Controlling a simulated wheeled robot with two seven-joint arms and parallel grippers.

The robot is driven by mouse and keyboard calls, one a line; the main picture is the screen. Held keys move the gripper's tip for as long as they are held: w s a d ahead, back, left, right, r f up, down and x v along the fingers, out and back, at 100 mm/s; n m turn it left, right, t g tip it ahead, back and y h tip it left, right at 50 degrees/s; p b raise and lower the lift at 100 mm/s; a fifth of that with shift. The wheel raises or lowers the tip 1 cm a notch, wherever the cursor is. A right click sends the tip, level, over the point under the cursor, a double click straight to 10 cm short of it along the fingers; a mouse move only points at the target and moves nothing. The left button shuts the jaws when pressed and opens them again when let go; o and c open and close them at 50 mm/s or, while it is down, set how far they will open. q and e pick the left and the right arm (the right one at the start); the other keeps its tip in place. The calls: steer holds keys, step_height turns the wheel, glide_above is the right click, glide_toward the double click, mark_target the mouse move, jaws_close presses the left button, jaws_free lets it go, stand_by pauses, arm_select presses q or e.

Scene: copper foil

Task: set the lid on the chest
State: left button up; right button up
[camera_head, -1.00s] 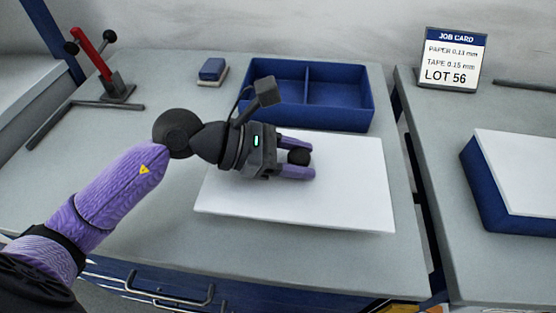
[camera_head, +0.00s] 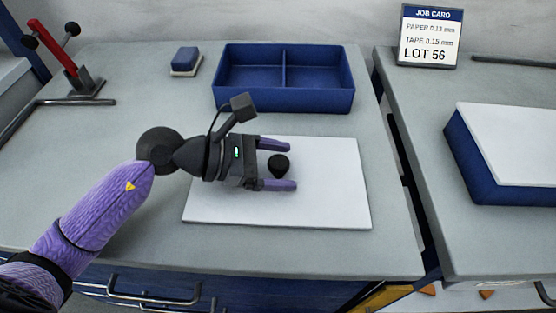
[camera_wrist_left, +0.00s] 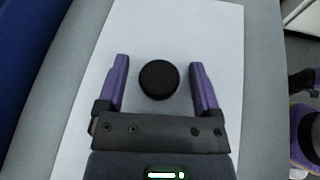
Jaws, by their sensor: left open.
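The lid is a white rectangular plate (camera_head: 330,205) with a round black knob (camera_head: 279,166). It lies on the grey table in front of the chest, and shows in the left wrist view (camera_wrist_left: 200,30). The chest is an open blue box (camera_head: 285,100) with a divider making two compartments, at the back of the table. My left gripper (camera_head: 287,165) is open over the lid, one finger on each side of the knob. In the left wrist view, gaps show between the knob (camera_wrist_left: 159,80) and both fingers. My right gripper is not in view.
A blue-and-white block (camera_head: 186,61) sits left of the chest. A red-handled tool (camera_head: 60,58) stands at the far left. On the right table, across a gap, are a blue box with a white top (camera_head: 520,150) and a job card (camera_head: 430,37).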

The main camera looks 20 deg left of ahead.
arm_select(q)
steer(key=shift+a+r, duration=0.1)
steer(key=shift+r, duration=0.1)
steer(key=p+v, duration=0.2)
steer(key=v, duration=0.9)
steer(key=shift+s+a+r, duration=0.15)
steer(key=shift+s+a, duration=0.1)
steer(key=shift+a, duration=0.05)
